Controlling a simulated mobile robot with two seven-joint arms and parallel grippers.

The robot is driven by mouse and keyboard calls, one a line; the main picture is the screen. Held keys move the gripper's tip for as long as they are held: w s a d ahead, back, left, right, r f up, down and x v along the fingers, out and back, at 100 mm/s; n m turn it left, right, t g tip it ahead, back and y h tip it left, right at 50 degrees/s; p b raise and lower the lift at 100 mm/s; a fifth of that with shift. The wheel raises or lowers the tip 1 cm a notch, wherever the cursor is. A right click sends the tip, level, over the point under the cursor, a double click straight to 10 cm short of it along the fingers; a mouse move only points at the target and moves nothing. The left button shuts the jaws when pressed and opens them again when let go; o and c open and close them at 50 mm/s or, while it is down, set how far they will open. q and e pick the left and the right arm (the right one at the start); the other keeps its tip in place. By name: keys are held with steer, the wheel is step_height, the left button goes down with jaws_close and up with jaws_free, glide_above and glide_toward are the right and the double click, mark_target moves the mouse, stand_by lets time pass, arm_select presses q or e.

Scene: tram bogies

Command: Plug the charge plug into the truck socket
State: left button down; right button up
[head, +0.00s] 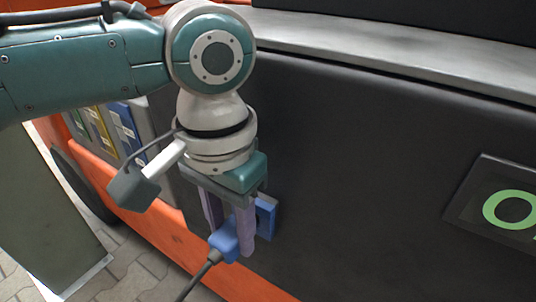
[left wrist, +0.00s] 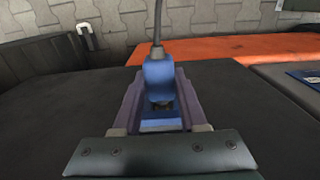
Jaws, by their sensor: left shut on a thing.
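My left gripper (head: 231,228) points down in front of the dark side panel of the truck, its two purple fingers shut on the blue charge plug (head: 225,240). A dark cable trails from the plug to the lower left. The truck socket (head: 267,215), a blue block on the panel, is just behind the fingers and partly hidden by them. In the left wrist view the plug (left wrist: 158,72) sits between the fingers (left wrist: 159,95), its cable running up. A blue block, apparently the socket (left wrist: 161,122), shows below the plug's dark end. I cannot tell whether the plug is inside it. My right gripper is not seen.
A grey ledge (head: 400,65) runs above. Coloured labels (head: 110,130), an orange body edge and a grey post (head: 45,220) stand at left.

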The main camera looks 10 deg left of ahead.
arm_select(q)
steer(key=shift+p, duration=0.35)
steer(key=shift+w+d+b, duration=0.15)
steer(key=shift+w+b, duration=0.2)
steer(key=shift+w, duration=0.2)
steer(key=shift+c, duration=1.8)
jaws_free()
step_height(320, 180, up, 10)
steer(key=p, duration=0.4)
